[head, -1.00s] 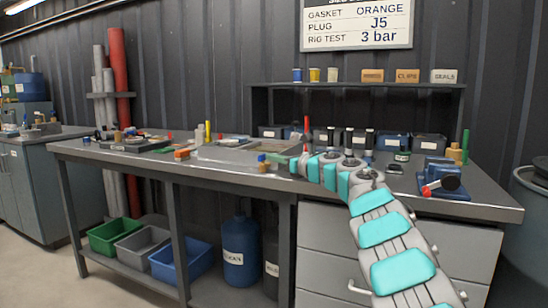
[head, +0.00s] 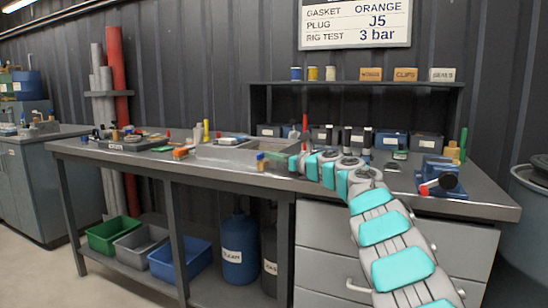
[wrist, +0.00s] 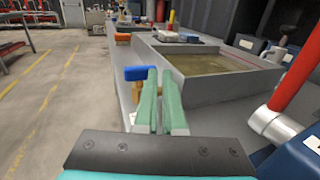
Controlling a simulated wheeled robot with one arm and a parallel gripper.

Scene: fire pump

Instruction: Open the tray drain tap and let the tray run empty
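The grey tray (head: 225,153) stands on the bench and shows in the wrist view (wrist: 185,93) with murky brownish water (wrist: 225,75) in it. The drain tap has a blue handle (wrist: 138,73) and a brass body (wrist: 122,89), at the tray's near side; in the head view its handle (head: 261,156) is left of my gripper. My gripper (wrist: 159,72) has green fingers lying close together, with nothing seen between them. Their tips are at the right end of the blue handle; I cannot tell if they touch it. The fingers hide part of the tap body.
A red upright handle (wrist: 298,72) rises right of my gripper in the wrist view. An orange block (head: 180,153) lies left of the tray. A blue device with a red-and-black lever (head: 440,184) stands at the bench's right end. Dark bins line the back.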

